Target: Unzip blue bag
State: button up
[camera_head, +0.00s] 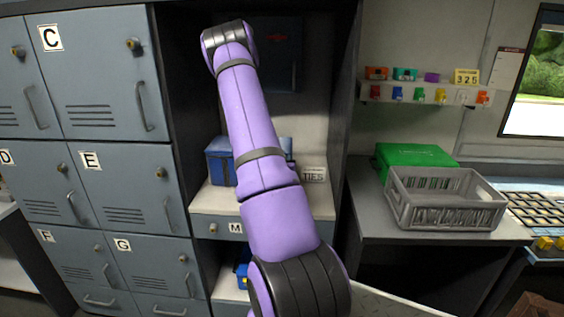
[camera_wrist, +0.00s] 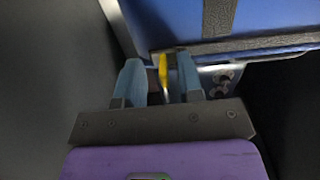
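The blue bag (camera_head: 217,166) sits on the shelf of the open bay between the lockers and the counter, partly hidden by my purple arm. In the wrist view the blue bag (camera_wrist: 175,18) fills the top, with a dark grey strap and a dark band along its lower edge. A small yellow tab (camera_wrist: 163,70) shows at that edge. My gripper (camera_wrist: 160,75) has its two pale blue fingers apart, one on each side of the yellow tab, with a gap visible on the left. Contact with the tab cannot be told. The gripper is hidden in the head view.
Grey lockers (camera_head: 100,95) stand left of the bay. A drawer marked M (camera_head: 215,227) is below the shelf, with another blue item (camera_head: 242,276) lower down. To the right, a grey crate (camera_head: 445,212) and green box (camera_head: 412,156) sit on the counter. A dark wall borders the bay.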

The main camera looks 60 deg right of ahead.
jog(key=v, duration=1)
jog(key=shift+s+a, duration=0.15)
jog(key=shift+a, duration=0.15)
dwell(0.4)
